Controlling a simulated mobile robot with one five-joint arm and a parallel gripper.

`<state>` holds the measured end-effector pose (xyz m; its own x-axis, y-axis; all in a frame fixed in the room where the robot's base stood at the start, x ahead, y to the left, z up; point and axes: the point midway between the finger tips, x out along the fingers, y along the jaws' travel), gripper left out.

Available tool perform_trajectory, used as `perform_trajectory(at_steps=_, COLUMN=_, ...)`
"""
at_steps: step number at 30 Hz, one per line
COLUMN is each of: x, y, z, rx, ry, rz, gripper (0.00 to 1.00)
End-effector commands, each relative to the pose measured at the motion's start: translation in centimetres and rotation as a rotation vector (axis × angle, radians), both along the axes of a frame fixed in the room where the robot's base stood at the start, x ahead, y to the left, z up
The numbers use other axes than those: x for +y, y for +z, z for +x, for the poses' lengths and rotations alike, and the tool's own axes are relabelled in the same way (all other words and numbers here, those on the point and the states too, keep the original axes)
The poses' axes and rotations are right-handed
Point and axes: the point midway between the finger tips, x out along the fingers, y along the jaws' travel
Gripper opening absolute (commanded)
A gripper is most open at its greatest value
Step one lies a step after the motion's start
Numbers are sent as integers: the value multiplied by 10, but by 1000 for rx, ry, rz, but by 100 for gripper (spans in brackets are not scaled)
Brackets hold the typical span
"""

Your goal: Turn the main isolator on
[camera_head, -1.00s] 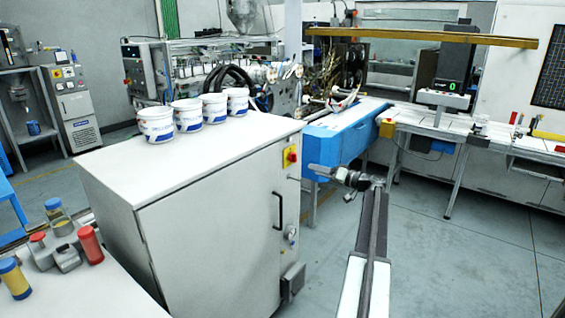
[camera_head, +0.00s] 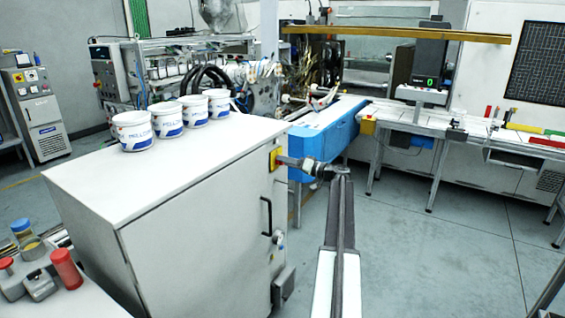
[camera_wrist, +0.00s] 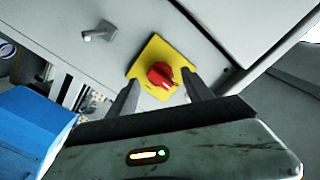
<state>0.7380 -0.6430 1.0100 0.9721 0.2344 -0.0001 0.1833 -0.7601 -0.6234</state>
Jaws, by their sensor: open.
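The main isolator is a red rotary knob (camera_wrist: 160,75) on a yellow square plate (camera_wrist: 153,60) on the grey cabinet (camera_head: 210,215). In the wrist view the plate looks tilted and the knob sits between my two fingers, towards their tips. My gripper (camera_wrist: 160,92) is open, one finger on each side of the knob. I cannot tell whether either finger touches it. In the head view the yellow plate (camera_head: 276,160) shows at the cabinet's upper right, and my gripper (camera_head: 284,161) is right at it, hiding most of the knob.
Several white tubs (camera_head: 132,131) stand on the cabinet top. A black door handle (camera_head: 266,216) is below the isolator. A metal latch (camera_wrist: 100,32) shows beside the plate in the wrist view. A blue conveyor housing (camera_head: 330,143) stands behind my arm. Floor to the right is clear.

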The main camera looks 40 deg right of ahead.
Motion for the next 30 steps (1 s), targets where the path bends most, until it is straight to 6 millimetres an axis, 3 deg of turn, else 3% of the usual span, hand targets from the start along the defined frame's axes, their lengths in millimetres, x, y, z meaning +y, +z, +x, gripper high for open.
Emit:
perform_trajectory(at_steps=3, x=3, y=0, z=13, rx=0, ry=0, rz=0, gripper=59)
perform_trajectory(at_steps=10, x=5, y=0, z=15, rx=0, ry=1, rz=0, gripper=56)
perform_trajectory(at_steps=16, x=5, y=0, z=15, rx=0, ry=1, rz=0, gripper=1)
perform_trajectory(at_steps=30, x=7, y=0, z=17, rx=26, ry=6, rz=107, gripper=0)
